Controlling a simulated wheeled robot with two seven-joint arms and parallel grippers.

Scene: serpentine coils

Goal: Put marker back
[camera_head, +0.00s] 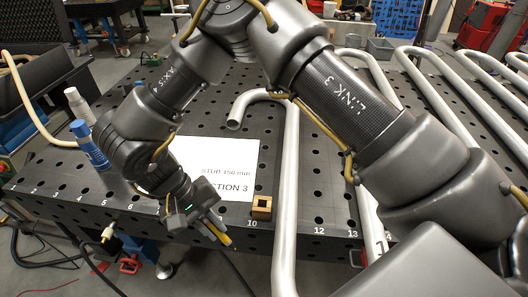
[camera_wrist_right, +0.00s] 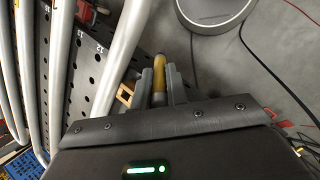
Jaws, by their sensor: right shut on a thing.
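My right gripper (camera_head: 212,223) is shut on a marker (camera_head: 222,236) with a yellow body, over the table's front edge. In the right wrist view, the marker (camera_wrist_right: 159,78) sits between the two fingers (camera_wrist_right: 159,88), its dark end pointing away. A small wooden block (camera_head: 262,207) with a dark opening stands on the table's front edge, a little right of the gripper. It also shows in the wrist view (camera_wrist_right: 125,94), left of the fingers and apart from the marker. My left gripper is out of view.
A white sheet (camera_head: 228,152) lies on the perforated black table (camera_head: 330,205) behind the gripper. Silver bent tubes (camera_head: 288,190) run right of the block. A blue can (camera_head: 88,147) and a white bottle (camera_head: 76,104) stand at left. Open floor lies before the table.

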